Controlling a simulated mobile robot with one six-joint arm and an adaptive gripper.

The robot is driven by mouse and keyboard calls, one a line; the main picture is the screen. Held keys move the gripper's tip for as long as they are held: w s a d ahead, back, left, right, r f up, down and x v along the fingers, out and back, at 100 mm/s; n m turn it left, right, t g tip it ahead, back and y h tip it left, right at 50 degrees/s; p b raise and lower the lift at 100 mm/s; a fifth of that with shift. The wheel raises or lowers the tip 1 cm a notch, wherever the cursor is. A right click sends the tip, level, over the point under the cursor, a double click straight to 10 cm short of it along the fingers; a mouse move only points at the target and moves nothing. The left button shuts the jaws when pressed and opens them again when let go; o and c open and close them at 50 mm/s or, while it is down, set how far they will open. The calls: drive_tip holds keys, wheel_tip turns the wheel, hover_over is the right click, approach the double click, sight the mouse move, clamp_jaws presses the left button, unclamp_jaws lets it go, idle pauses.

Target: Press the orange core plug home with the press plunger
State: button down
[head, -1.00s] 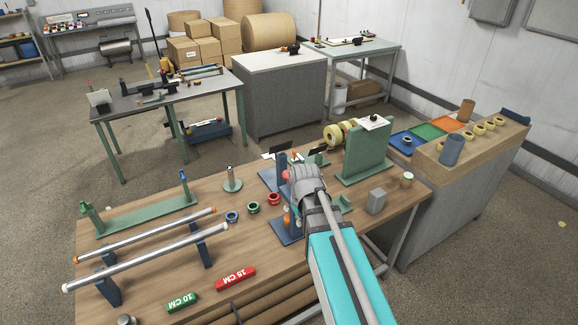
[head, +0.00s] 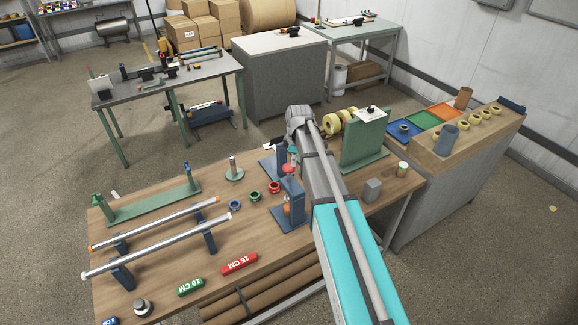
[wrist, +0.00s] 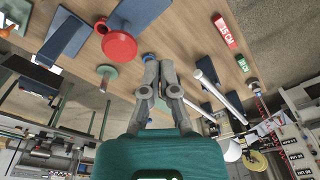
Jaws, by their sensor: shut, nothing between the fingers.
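The blue press (head: 291,214) stands near the middle of the wooden table, with a red round plunger knob (head: 288,170) on top. An orange piece (head: 287,209), apparently the core plug, shows low in the press; how deep it sits cannot be told. My gripper is shut and empty, apparently apart from the knob. In the head view my arm hides its fingers.
Blue, green and red rings (head: 254,196) lie left of the press. A green stand (head: 365,145) and a grey block (head: 372,190) are to the right. Two silver rollers (head: 160,245) rest on blue supports at the left.

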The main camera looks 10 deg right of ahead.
drive_tip(key=w+n, duration=0.1)
drive_tip(key=w, duration=0.1)
drive_tip(key=w+n, duration=0.2)
drive_tip(key=w+d+n, duration=0.1)
drive_tip(key=w, duration=0.1)
drive_tip(key=shift+w+r+n, duration=0.15)
drive_tip(key=shift+w+n, duration=0.15)
drive_tip(key=shift+w, duration=0.05)
drive_tip(key=shift+a+f+b, duration=0.2)
drive_tip(key=shift+f+b, duration=1.5)
drive_tip(key=shift+f, duration=0.05)
drive_tip(key=shift+a+f+b, duration=0.15)
drive_tip(key=shift+f+b, duration=1.55)
